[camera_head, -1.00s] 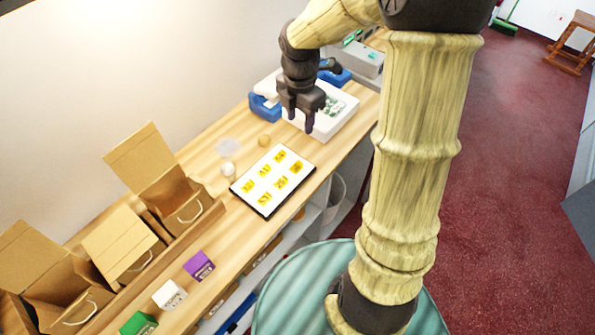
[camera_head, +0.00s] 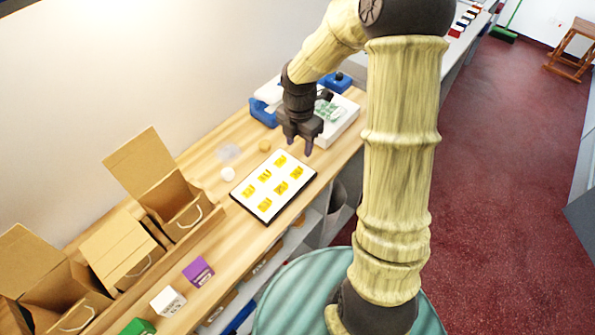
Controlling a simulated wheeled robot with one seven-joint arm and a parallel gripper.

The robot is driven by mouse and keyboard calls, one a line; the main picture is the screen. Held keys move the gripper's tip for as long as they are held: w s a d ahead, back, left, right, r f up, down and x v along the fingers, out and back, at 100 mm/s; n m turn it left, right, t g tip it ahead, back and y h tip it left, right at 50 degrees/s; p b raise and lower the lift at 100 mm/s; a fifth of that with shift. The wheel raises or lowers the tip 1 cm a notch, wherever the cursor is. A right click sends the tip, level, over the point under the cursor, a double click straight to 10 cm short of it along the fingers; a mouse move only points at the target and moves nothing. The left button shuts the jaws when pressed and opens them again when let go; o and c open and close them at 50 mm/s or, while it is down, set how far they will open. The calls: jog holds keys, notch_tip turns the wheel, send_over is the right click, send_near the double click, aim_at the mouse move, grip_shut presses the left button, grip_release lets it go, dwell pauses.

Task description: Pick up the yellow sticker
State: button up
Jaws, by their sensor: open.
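Several yellow stickers lie in two rows on a white sheet with a dark edge (camera_head: 272,209) on the wooden counter. One yellow sticker (camera_head: 280,160) is at the back of the sheet, and another yellow sticker (camera_head: 296,173) is at its right, closest to my gripper. My gripper (camera_head: 300,148) points down, open and empty, above the counter just behind the sheet's back right corner. Its fingers are apart from the stickers. The small print on the stickers is too small to read.
A white box with green items (camera_head: 338,118) and a blue tape dispenser (camera_head: 264,112) stand behind my gripper. Cardboard boxes (camera_head: 175,205) and a purple block (camera_head: 198,270) are at left.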

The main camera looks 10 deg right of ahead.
send_over(300, 169)
jog(key=shift+s+a+f, duration=0.1)
jog(key=shift+s+f, duration=0.05)
jog(key=shift+f, duration=1.05)
jog(key=shift+s+a+f, duration=0.1)
jog(key=shift+f, duration=1.05)
jog(key=f, duration=0.5)
jog(key=shift+w+d+f+p, duration=0.1)
jog(key=shift+w+d+p, duration=0.1)
jog(key=shift+p, duration=0.15)
jog(key=shift+c, duration=0.3)
jog(key=c, duration=0.8)
